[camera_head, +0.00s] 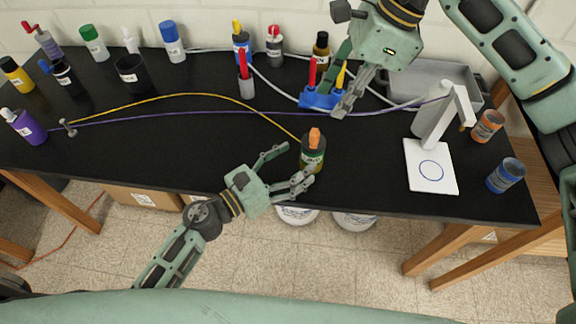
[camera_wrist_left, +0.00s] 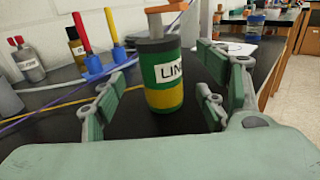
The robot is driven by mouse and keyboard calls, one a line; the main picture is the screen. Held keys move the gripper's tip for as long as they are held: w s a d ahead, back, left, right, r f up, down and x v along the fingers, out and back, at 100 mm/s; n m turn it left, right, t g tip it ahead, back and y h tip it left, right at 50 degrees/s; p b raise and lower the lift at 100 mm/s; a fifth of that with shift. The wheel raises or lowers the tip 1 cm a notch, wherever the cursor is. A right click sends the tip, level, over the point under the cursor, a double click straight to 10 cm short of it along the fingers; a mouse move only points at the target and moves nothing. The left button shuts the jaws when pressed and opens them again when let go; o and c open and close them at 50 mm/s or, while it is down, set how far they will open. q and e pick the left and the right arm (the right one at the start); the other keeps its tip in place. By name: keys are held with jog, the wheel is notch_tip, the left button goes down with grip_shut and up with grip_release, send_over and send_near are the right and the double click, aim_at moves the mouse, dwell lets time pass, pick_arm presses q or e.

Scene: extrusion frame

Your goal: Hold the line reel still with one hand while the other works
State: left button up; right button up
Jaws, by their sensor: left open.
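The line reel (camera_head: 312,158) is a dark green can with a yellow band and an orange knob, upright near the table's front edge. In the left wrist view, the line reel (camera_wrist_left: 165,72) shows a white label reading "LIN". My left gripper (camera_head: 288,166) is open, its fingers spread on either side of the reel's near side. In the wrist view a gap shows between the reel and each finger. My right gripper (camera_head: 342,98) is over a blue holder (camera_head: 318,99) with red and yellow handled tools. Whether it grips a tool is unclear.
A white stand (camera_head: 437,125), a white card with a blue circle (camera_head: 431,168) and a grey bin (camera_head: 430,80) are at right. Bottles line the back.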

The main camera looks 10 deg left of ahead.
aim_at(304, 156)
pick_arm(q)
jog(key=x, duration=0.6)
jog(key=shift+d+f, duration=0.1)
jog(key=c, duration=1.4)
jog(key=shift+o, duration=0.2)
